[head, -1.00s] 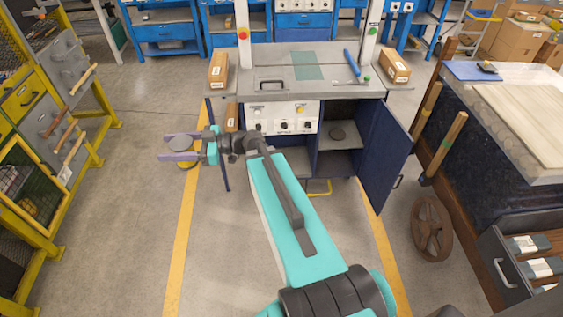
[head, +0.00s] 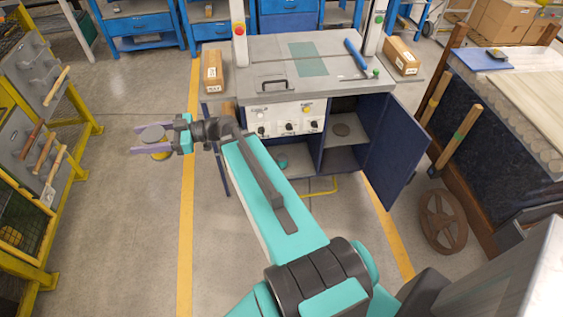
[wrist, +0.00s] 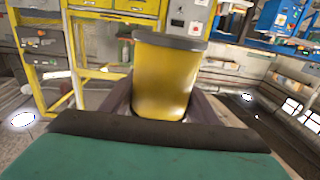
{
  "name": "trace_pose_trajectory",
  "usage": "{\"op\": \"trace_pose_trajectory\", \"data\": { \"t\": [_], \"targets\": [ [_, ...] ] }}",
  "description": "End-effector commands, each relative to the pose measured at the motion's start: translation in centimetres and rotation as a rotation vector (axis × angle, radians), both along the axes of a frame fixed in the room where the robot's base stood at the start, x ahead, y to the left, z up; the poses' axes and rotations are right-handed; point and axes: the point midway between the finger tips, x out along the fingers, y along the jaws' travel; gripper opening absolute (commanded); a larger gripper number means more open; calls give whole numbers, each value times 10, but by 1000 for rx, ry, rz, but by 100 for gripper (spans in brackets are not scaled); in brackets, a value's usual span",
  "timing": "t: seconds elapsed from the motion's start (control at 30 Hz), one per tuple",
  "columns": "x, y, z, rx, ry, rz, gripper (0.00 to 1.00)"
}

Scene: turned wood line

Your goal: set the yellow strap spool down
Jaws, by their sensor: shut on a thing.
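My gripper (head: 152,141) is at the left in the head view, out over the floor and left of the grey-topped workbench. It is shut on the yellow strap spool (wrist: 163,82), with one jaw on each side. In the wrist view the spool is a yellow, round-sided body with a dark grey rim on top, and it stands roughly upright. In the head view the spool (head: 157,156) shows only in part, as a grey disc between the jaws with yellow below. The jaws hide the lower part of the spool in the wrist view.
The workbench (head: 340,57) carries cardboard boxes (head: 213,72) at its sides. Its blue door (head: 382,150) hangs open at the lower right, showing shelves (head: 344,158). A yellow-framed rack (head: 75,128) stands at the left. A wooden-framed table (head: 510,130) with a wheel (head: 443,219) stands at right.

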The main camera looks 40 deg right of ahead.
Motion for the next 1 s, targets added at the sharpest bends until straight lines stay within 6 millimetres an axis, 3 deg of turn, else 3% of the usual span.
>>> {"op": "trace_pose_trajectory", "data": {
  "t": [0.67,0.87,1.0],
  "targets": [
    [2,-17,-4,1,-1,-28,26],
    [8,-36,-26,1,-2,-67,26],
    [16,-60,-51,3,-3,-119,26]
  ]
}}
